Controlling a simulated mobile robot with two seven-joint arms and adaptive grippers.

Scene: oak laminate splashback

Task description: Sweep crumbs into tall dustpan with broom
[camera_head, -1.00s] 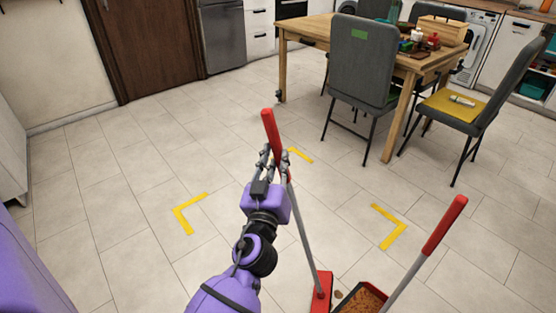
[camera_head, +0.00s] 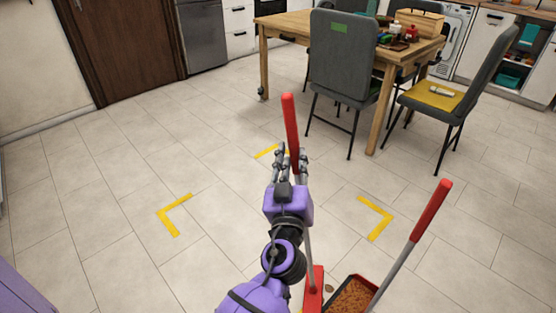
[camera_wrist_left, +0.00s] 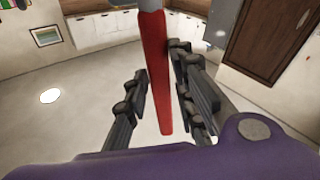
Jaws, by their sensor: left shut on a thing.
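My left gripper (camera_head: 291,155) is shut on the red grip of the broom (camera_head: 290,112). The handle runs steeply down past my wrist to the broom's red head on the floor at the bottom of the head view. The red grip also shows between the fingers in the left wrist view (camera_wrist_left: 156,65). The tall dustpan (camera_head: 432,208) stands just right of the broom head, its red-tipped handle leaning up and right. Its pan holds a mass of brown crumbs (camera_head: 352,297). A small brown crumb (camera_head: 330,288) lies on the floor between broom head and pan. My right gripper is out of view.
Yellow corner marks (camera_head: 174,213) lie on the pale tiled floor, with another mark (camera_head: 380,220) to the right. A wooden table (camera_head: 280,22) with grey chairs (camera_head: 343,55) stands at the back. The floor at left and middle is clear.

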